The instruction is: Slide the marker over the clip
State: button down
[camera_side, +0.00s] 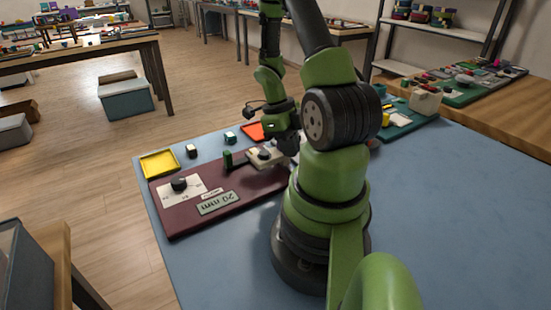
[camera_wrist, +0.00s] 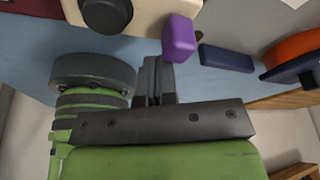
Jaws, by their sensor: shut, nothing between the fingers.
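My gripper (camera_wrist: 158,64) is shut and empty in the wrist view. A purple block (camera_wrist: 180,40) is just right of its fingertips, at the lower edge of a cream block with a dark round knob (camera_wrist: 106,14). I cannot tell whether the fingers touch the purple block. In the side view my gripper (camera_side: 289,146) is low, beside the cream block (camera_side: 264,158) on the maroon board (camera_side: 250,192). A dark green upright piece (camera_side: 228,160) stands left of that block. Neither the marker nor the clip can be told for sure.
The board also carries a white card with a black knob (camera_side: 179,184) and a "20 mm" plate (camera_side: 218,203). A dark blue bar (camera_wrist: 226,58) and an orange round piece (camera_wrist: 292,46) are at right.

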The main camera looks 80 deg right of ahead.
aim_at(278, 148)
jog(key=shift+w+d, duration=2.1)
jog(key=shift+w, duration=0.05)
jog(key=shift+s+a, duration=0.1)
jog(key=shift+s, duration=0.05)
jog(key=shift+s+a+r, duration=0.1)
jog(key=shift+s+a, duration=0.2)
jog(key=shift+a, duration=0.05)
notch_tip(278, 148, up, 11)
dwell(0.5)
